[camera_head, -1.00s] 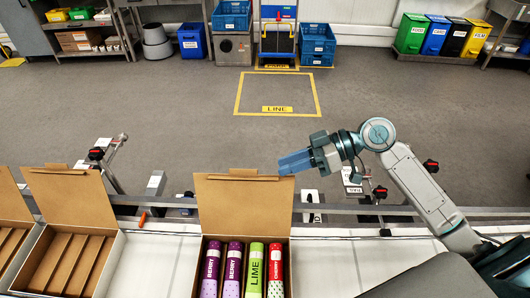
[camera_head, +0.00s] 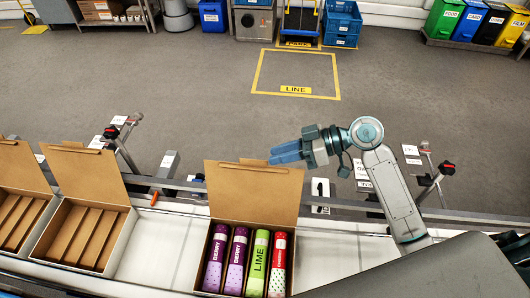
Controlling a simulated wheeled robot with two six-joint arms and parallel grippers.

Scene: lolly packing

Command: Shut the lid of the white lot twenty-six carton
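The carton (camera_head: 210,235) stands on the white line surface at the front centre, with its brown lid (camera_head: 252,195) raised at the back edge. No lot number is readable on it. Inside stand two purple BERRY tubes (camera_head: 216,258), a green LIME tube (camera_head: 257,265) and a red tube (camera_head: 279,265) side by side. My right gripper (camera_head: 286,152) has its blue fingers together, seemingly empty, at the upper right edge of the lid. Whether it touches the lid cannot be told. My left gripper is not in view.
Two more open cartons with empty slots stand to the left, the nearer one (camera_head: 123,238) with its lid (camera_head: 85,172) up. A metal rail (camera_head: 455,215) with clamps (camera_head: 447,167) runs behind the cartons. Bare white surface lies between the cartons.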

